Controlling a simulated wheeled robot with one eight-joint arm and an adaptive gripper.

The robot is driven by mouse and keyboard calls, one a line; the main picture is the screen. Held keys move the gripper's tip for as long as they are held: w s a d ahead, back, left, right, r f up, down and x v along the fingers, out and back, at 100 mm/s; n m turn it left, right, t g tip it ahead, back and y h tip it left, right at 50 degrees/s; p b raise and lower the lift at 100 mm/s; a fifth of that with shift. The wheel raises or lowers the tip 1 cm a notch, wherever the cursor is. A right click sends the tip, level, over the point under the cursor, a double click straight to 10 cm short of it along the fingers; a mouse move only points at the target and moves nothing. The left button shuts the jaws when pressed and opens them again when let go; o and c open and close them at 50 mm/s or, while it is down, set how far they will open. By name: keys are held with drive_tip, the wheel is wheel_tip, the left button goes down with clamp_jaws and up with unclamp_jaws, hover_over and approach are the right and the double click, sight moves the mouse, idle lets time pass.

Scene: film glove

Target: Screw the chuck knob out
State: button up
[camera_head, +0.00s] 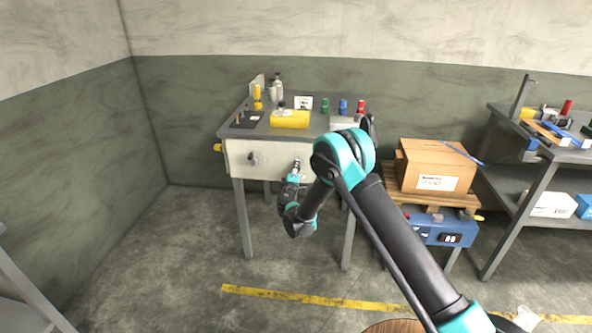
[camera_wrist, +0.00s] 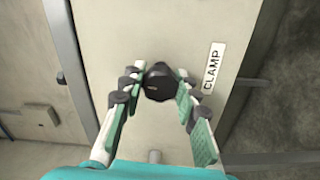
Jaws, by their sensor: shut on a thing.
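My gripper (camera_wrist: 160,78) is shut on a black knob (camera_wrist: 158,85) with a light pointer mark, one finger on each side. The knob sits on a pale panel, beside a white label (camera_wrist: 213,68) that reads CLAMP. In the head view my gripper (camera_head: 296,168) is at the right part of the bench's pale front panel (camera_head: 270,150) and covers the knob it holds. A second dark knob (camera_head: 253,159) is on the left part of that panel. Its label cannot be read here. I cannot tell how far the held knob stands out.
The grey bench top (camera_head: 238,127) holds a yellow block (camera_head: 290,119), bottles and small coloured items. To the right are a cardboard box (camera_head: 435,166) on a pallet, a blue unit (camera_head: 440,229) and a shelf. The floor left of the bench is clear.

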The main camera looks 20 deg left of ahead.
drive_tip(key=shift+n, duration=0.9)
drive_tip(key=o, duration=1.2)
drive_tip(key=v, duration=1.2)
